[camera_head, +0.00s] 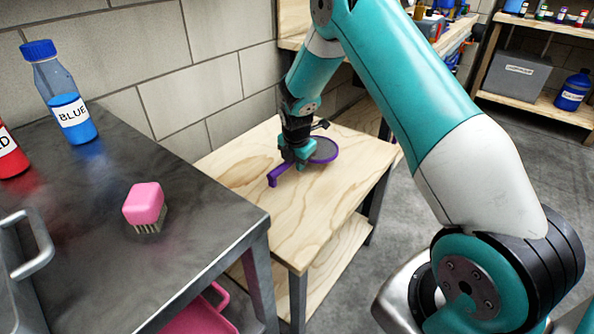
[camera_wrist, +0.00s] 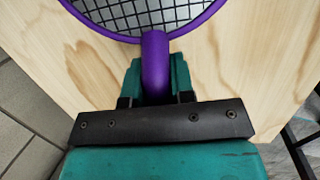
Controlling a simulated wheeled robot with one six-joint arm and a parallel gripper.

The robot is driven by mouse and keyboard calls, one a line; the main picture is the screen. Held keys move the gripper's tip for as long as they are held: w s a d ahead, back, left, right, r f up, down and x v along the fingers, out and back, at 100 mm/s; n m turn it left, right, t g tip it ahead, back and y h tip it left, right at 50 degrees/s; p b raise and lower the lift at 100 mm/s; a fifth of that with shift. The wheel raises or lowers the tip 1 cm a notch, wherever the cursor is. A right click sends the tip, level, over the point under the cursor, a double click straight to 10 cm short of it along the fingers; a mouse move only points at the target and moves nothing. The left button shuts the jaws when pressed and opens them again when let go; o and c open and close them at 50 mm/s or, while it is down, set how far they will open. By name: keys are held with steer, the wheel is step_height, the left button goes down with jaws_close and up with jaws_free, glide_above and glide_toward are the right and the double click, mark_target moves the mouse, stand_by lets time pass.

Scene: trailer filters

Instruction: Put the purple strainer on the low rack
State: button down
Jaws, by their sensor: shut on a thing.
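The purple strainer (camera_head: 324,150) has a round rim with dark mesh and a short handle (camera_head: 279,174). It is over the top of a light wooden rack (camera_head: 245,177) in the head view; I cannot tell whether it touches the wood. My gripper (camera_head: 302,157) is shut on its handle. In the wrist view the strainer's rim and mesh (camera_wrist: 150,38) fill the top, and the handle runs down between the two teal fingers of my gripper (camera_wrist: 155,78). The rack has a lower wooden shelf (camera_head: 332,252), partly hidden beneath the top.
A dark metal table (camera_head: 90,230) on the left holds a blue bottle (camera_head: 62,95), a red bottle (camera_head: 10,152) and a pink brush (camera_head: 145,205). A block wall (camera_head: 150,60) stands behind. A shelf with a grey box (camera_head: 512,77) is far right. Much of the rack top is clear.

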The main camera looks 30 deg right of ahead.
mark_target(297, 177)
steer(key=shift+s+x, duration=0.15)
steer(key=shift+x, duration=0.55)
steer(key=shift+s+x, duration=0.1)
steer(key=shift+x, duration=0.55)
steer(key=shift+a+f, duration=0.15)
steer(key=shift+a, duration=0.05)
steer(key=shift+s+f+b, duration=0.1)
steer(key=shift+f+b, duration=0.3)
steer(key=shift+f, duration=0.2)
